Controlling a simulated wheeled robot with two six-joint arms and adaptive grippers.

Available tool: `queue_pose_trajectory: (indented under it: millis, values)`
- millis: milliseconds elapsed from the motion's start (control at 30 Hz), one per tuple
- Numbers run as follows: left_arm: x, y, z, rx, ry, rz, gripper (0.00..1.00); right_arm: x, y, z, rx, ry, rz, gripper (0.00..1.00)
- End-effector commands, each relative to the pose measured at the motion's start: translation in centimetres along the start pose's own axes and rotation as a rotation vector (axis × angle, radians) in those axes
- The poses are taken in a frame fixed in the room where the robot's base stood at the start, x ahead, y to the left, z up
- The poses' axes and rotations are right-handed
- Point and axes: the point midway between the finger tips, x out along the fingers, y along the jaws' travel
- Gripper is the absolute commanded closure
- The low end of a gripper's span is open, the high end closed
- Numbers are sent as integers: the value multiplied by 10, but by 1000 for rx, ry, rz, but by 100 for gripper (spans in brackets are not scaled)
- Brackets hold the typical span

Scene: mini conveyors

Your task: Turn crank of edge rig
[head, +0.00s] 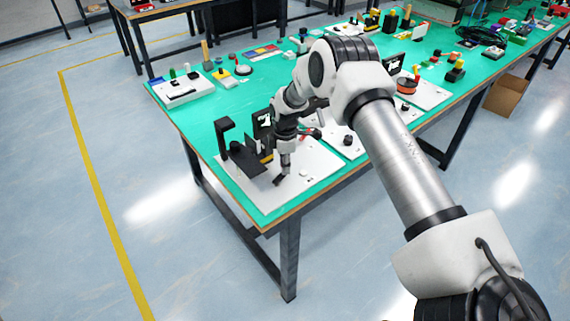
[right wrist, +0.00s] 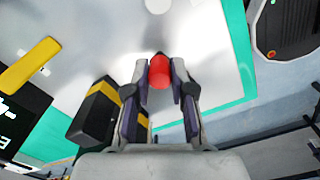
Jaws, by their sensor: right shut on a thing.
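The edge rig stands on a white base plate (head: 262,204) at the near corner of the green table. It has a dark upright bracket (head: 228,135) and a dark box with a display (head: 263,122). My right gripper (head: 281,178) reaches down over the plate, in front of these parts. In the right wrist view its two fingers (right wrist: 159,82) are shut on a red knob (right wrist: 159,71), which looks like the crank's handle. The crank's arm is hidden by the knob and fingers. My left gripper is not in view.
A black and yellow block (right wrist: 97,110) stands close beside my right fingers, with a yellow bar (right wrist: 30,65) farther left. Another white plate with an orange spool (head: 406,84) lies farther right. A white tray (head: 183,92) is at the table's left. A cardboard box (head: 505,97) stands on the floor.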

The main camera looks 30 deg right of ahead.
Motion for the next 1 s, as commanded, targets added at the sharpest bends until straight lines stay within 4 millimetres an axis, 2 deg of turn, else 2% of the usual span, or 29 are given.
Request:
queue_pose_trajectory:
  millis: [367, 1000]
  values:
    - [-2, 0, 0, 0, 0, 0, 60, 3, -8, 5, 159, -2, -8, 100]
    - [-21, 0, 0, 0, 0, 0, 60, 1, -34, 14, 746, -5, -8, 100]
